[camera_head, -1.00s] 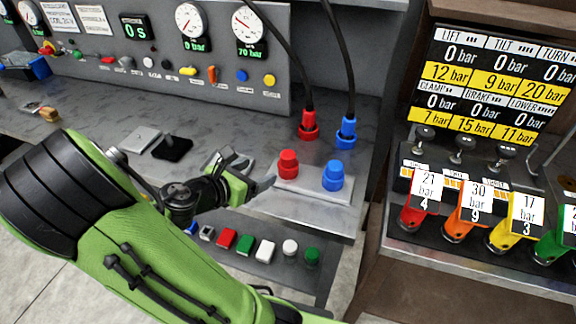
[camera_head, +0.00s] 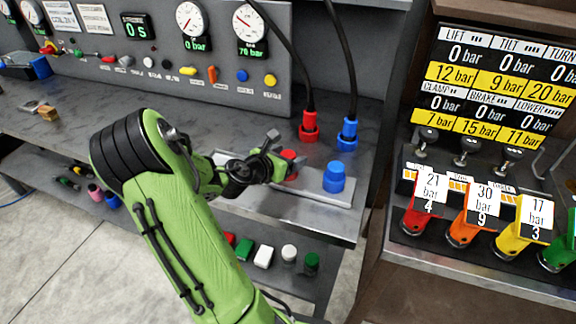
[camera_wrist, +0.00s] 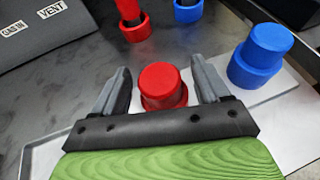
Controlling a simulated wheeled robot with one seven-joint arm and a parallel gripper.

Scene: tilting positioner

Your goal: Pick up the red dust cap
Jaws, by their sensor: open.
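The red dust cap (camera_wrist: 162,86) stands upright on the pale metal plate (camera_wrist: 275,120) in the wrist view. My gripper (camera_wrist: 162,88) is open, with one finger on each side of the cap and a visible gap at both sides. In the head view, my gripper (camera_head: 275,150) covers most of the red cap (camera_head: 290,157), and only part of its top shows. The blue dust cap (camera_head: 334,176) stands on the same plate to the right; in the wrist view it (camera_wrist: 260,55) is close to my right finger.
A red hose connector (camera_head: 309,127) and a blue hose connector (camera_head: 348,133) stand behind the plate with black hoses rising from them. A gauge panel (camera_head: 160,60) lines the back. Coloured lever handles (camera_head: 465,220) stand at the right.

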